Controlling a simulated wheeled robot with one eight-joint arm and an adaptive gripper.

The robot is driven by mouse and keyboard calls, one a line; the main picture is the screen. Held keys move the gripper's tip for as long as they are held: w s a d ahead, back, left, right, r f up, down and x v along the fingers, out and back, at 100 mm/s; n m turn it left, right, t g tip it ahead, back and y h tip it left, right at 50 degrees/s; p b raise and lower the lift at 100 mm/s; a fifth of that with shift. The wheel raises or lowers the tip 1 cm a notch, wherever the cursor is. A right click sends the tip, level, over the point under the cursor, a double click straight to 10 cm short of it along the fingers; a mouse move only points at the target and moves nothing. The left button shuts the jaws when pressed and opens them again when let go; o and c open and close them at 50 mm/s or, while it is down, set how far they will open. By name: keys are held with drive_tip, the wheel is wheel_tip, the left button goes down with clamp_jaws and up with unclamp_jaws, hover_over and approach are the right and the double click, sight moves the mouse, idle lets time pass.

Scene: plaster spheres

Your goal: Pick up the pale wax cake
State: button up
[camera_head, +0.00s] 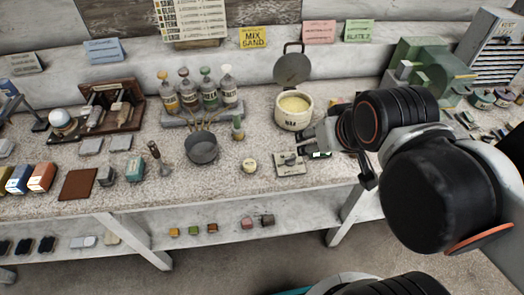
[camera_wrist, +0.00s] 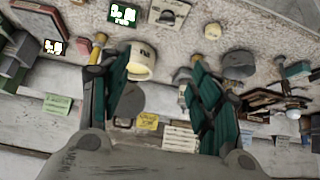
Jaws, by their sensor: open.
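The pale wax cake appears to be the small, round, cream-coloured piece (camera_head: 249,166) on the speckled worktop, near its front edge, left of a flat metal plate. In the wrist view it seems to be the small yellowish round piece (camera_wrist: 212,31) at the upper right, just beyond the right finger. My gripper (camera_wrist: 148,48) is open, with its green-padded fingers apart and nothing held between them. In the head view my arm reaches in from the right; the gripper's fingers are hard to make out there, right of the cake.
A cream crock with yellow contents (camera_head: 294,112) stands behind, close to my gripper. The metal plate (camera_head: 290,164) is to the right. Worktop in front of the cake is clear.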

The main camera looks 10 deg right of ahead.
drive_tip(key=w, duration=0.1)
drive_tip(key=n+g+y+p, duration=0.1)
drive_tip(key=n+g, duration=0.5)
drive_tip(key=n, duration=0.1)
hover_over(250, 163)
drive_tip(key=s, duration=0.1)
wheel_tip(250, 163, down, 17)
drive_tip(key=shift+r, duration=0.15)
drive_tip(key=f+b, duration=0.2)
drive_tip(key=f, duration=0.1)
drive_tip(key=f+b, duration=0.1)
drive_tip(key=f, duration=0.1)
drive_tip(key=shift+w, duration=0.35)
drive_tip(key=shift+r, duration=0.1)
drive_tip(key=c, duration=1)
